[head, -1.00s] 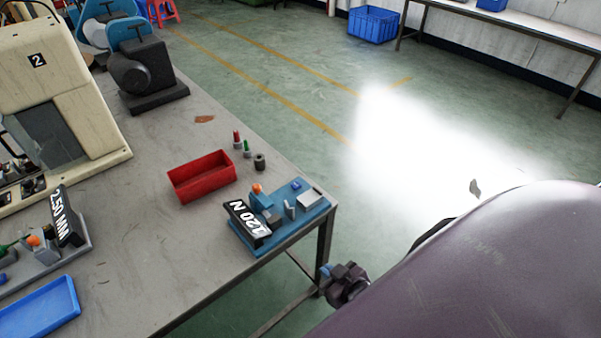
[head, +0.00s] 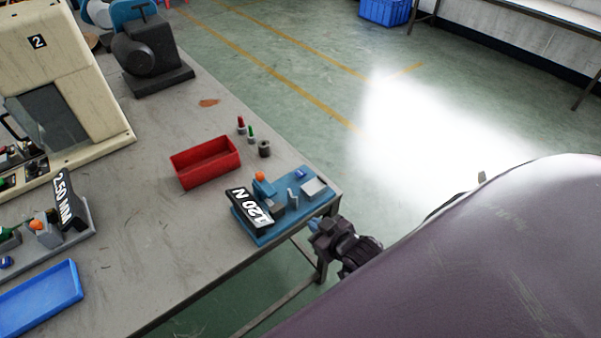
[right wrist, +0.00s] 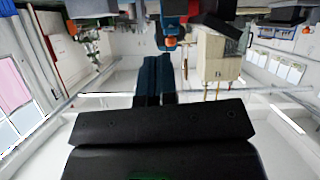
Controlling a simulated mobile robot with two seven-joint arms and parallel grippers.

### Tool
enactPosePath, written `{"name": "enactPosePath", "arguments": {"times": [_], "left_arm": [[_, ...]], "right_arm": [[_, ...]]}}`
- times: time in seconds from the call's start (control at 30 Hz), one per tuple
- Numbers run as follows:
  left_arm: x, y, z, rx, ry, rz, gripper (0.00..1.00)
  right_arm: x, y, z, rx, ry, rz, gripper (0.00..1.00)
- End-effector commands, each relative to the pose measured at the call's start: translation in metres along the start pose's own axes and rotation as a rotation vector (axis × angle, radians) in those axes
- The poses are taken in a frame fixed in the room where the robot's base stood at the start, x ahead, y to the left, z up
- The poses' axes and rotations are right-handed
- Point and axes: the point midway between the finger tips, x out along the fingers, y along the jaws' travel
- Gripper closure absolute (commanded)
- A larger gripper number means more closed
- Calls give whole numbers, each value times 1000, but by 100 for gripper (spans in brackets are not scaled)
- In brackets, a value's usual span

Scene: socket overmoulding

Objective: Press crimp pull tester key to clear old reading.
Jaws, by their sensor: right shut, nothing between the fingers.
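The crimp pull tester (head: 262,234) is a blue base at the table's near right corner. Its tilted black display (head: 250,208) reads 120 N. An orange knob (head: 260,176), grey clamp parts and a small blue key (head: 300,174) stand on it. My right gripper (head: 314,225) is just off the table's corner, right of the tester and apart from it. Its fingers (right wrist: 155,72) are together and empty in the right wrist view, where an orange knob (right wrist: 171,41) shows beyond them. My left gripper is not in view.
A red bin (head: 205,163) lies behind the tester, with red and green pins (head: 246,130) beside it. A 2.50 MM gauge (head: 65,208), a blue tray (head: 38,298) and a cream machine (head: 75,80) stand to the left. Bare table lies between.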

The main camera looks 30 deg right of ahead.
Motion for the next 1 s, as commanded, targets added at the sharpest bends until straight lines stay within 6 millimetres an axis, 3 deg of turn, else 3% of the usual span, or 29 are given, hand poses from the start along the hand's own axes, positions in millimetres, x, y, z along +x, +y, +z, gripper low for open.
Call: {"name": "enactPosePath", "arguments": {"times": [0.03, 0.27, 0.5, 0.73, 0.9, 1.0], "left_arm": [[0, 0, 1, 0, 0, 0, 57], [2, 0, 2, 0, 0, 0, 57], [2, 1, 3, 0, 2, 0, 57], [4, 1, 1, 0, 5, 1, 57], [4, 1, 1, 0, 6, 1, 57], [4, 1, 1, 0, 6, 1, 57]], "right_arm": [[18, 4, -19, -14, 29, -21, 100], [90, 27, -81, 86, 39, -129, 100], [153, 77, -129, 482, -138, -201, 100], [176, 122, -142, 1121, -430, -166, 100], [173, 134, -136, 1572, -636, -92, 100], [170, 134, -131, 1753, -723, -49, 100]]}}
